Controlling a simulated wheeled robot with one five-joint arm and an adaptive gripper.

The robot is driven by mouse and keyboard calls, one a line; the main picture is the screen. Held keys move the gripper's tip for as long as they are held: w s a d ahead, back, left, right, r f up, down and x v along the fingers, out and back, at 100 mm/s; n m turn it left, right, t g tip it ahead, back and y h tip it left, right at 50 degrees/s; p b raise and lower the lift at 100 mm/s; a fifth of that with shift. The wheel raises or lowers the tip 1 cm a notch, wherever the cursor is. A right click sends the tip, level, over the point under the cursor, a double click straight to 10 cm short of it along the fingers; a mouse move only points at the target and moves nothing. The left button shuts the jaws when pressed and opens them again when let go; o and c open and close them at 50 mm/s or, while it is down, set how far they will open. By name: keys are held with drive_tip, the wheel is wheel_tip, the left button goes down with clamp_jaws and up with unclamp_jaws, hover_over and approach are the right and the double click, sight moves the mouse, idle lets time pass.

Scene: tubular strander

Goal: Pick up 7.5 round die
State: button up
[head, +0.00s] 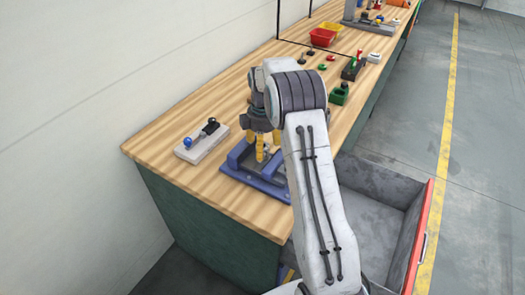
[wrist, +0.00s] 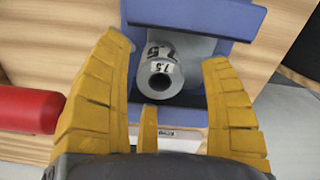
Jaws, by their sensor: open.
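The 7.5 round die (wrist: 160,72) is a grey metal cylinder with a bore and a white "7.5" label. It sits in the blue holder (wrist: 190,14), which is on the bench near its front end; the holder also shows in the head view (head: 262,182). My gripper (head: 262,150) is open above the holder. In the wrist view its yellow fingers stand on the left and right of the die, with visible gaps and nothing held. In the head view my arm hides part of the holder, and I cannot make out the die there.
A grey block with a blue ball and black knob (head: 202,140) lies left of the holder. Red and yellow bins (head: 322,37) and a green block (head: 339,94) stand farther along the bench. An open drawer (head: 385,190) juts out on the right. A red rounded object (wrist: 30,108) is at the wrist view's left.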

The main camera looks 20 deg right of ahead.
drive_tip(key=shift+c, duration=0.2)
drive_tip(key=c, duration=1.3)
drive_tip(key=shift+r, duration=0.1)
drive_tip(key=shift+c, duration=0.2)
